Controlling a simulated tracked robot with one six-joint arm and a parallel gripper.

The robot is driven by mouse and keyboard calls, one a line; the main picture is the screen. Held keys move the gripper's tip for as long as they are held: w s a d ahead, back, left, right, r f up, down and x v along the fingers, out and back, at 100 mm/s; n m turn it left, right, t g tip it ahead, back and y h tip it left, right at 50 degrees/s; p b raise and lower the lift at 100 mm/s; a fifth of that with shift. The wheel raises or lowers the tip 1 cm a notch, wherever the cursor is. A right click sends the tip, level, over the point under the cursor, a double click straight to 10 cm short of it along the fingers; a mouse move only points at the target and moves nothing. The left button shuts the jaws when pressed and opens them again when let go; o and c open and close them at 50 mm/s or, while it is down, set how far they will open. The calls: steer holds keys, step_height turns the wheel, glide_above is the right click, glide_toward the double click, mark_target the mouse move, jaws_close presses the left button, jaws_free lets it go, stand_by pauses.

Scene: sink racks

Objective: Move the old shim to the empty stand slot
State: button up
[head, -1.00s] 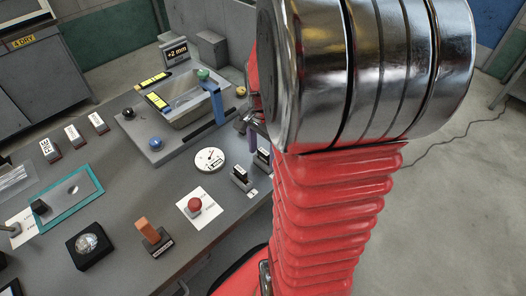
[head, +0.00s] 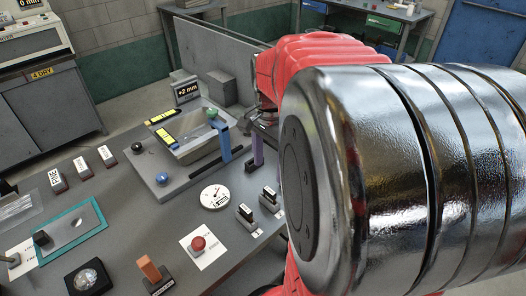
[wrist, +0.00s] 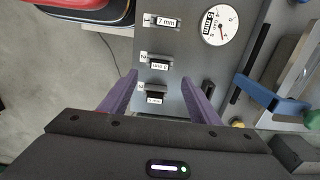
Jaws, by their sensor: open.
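My gripper (wrist: 160,77) is open, its purple fingers apart over the table edge where small labelled stands sit. In the wrist view, stand 1 (wrist: 163,21) carries a 7 mm label, stand 2 (wrist: 158,62) lies just past the fingertips, and stand 3 (wrist: 155,91) lies between the fingers in the picture. In the head view, two of the stands show, the nearer (head: 245,214) and the farther (head: 270,199), and one purple finger (head: 258,150) is behind them. I cannot tell which piece is the old shim or which slot is empty. Nothing shows held.
A grey fixture (head: 160,180) with a blue clamp (head: 223,142) and a +2 mm display (head: 187,91) stands beside the gripper. A dial gauge (head: 214,196), a red button (head: 198,243) and an orange block (head: 149,268) are nearer. Bare floor lies beyond the table edge.

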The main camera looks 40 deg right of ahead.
step_height(320, 180, up, 3)
steer(key=shift+f, duration=0.15)
stand_by(1.0)
steer(key=s+a+n+t, duration=0.2)
steer(key=a+n, duration=0.6)
steer(key=a, duration=0.3)
steer(key=s+a+r+n+t, duration=0.1)
steer(key=s+a+n+t, duration=0.1)
steer(key=a+n, duration=0.7)
steer(key=shift+a+r+n+t, duration=0.25)
steer(key=shift+a+n+t, duration=0.05)
steer(key=shift+a+t, duration=0.55)
